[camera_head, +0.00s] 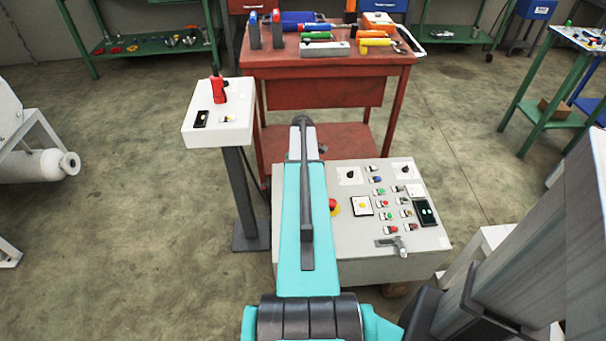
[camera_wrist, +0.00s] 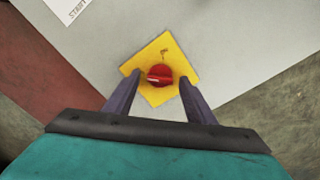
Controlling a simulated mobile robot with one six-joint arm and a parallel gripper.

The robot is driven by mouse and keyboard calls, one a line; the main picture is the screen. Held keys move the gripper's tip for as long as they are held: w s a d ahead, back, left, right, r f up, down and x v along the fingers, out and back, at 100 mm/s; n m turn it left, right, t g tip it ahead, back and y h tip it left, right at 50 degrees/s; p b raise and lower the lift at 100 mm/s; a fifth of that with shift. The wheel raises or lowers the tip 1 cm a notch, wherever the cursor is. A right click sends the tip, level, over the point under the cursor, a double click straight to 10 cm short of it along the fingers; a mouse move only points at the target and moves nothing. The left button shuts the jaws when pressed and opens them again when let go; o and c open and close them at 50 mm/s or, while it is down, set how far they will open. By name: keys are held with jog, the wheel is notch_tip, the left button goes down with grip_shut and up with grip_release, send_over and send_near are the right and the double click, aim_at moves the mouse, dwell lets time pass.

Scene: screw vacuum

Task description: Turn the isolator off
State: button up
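A round red knob (camera_wrist: 159,75) sits on a yellow square plate (camera_wrist: 157,98) on a grey panel. It looks like the isolator, but I cannot be sure; its switch position is not readable. In the head view the red knob (camera_head: 332,204) shows just right of my arm, on the control panel's left part. My gripper (camera_wrist: 160,78) is open in the wrist view. Its two dark fingers stand on either side of the knob, with gaps visible. I cannot tell its height over the plate. The gripper is not clearly visible in the head view.
The control panel (camera_head: 365,237) holds several buttons and a metal lever (camera_head: 398,248) at its front. A white pedestal box (camera_head: 214,130) with a red device (camera_head: 218,92) stands left. A red workbench (camera_head: 330,65) with tools is behind. Open floor lies left.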

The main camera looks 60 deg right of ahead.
jog(key=shift+s+r, duration=0.1)
jog(key=shift+r, duration=0.5)
notch_tip(320, 180, up, 13)
jog(key=shift+f+p, duration=0.2)
jog(key=shift+p, duration=0.1)
dwell(0.6)
